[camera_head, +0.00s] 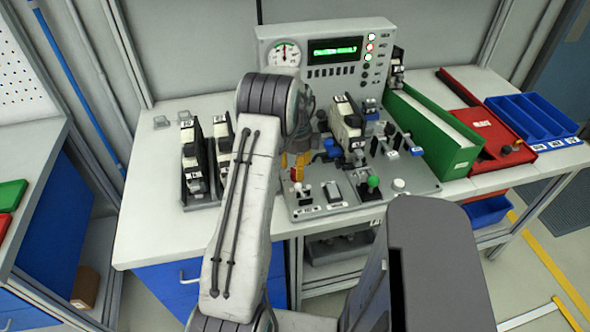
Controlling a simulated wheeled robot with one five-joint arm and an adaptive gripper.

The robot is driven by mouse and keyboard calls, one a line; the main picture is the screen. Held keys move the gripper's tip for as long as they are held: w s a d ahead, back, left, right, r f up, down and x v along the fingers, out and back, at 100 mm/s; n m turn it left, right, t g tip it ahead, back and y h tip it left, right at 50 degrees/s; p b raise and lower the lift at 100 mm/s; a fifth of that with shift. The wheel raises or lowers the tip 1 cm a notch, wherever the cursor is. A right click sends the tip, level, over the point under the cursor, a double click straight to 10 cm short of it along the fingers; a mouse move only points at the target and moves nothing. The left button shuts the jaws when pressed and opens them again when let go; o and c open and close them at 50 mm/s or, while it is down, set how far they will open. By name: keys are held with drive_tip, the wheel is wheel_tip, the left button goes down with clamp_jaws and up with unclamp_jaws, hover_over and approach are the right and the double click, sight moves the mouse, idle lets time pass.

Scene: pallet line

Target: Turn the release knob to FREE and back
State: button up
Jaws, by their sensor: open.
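The grey control plate (352,203) lies on the bench, and several small controls stand on it. A green ball-topped control (373,182) and a pale round knob (398,184) stand near its front right. Small switches (306,190) stand at its front left. I cannot tell which one is the release knob, and no FREE marking is legible. My gripper (297,166) points down over the left part of the plate, left of the green ball. It is open, partly hidden by my arm, and I cannot tell whether it touches anything.
A console (336,52) with a gauge and a green-lit display stands behind the plate. Black holders (196,182) stand at left. A green bin (432,135), a red tray (495,140) and blue bins (535,120) line the right. The bench (150,225) is clear at front left.

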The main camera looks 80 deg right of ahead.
drive_tip(key=shift+f, duration=0.95)
drive_tip(key=shift+c, duration=0.3)
clamp_jaws()
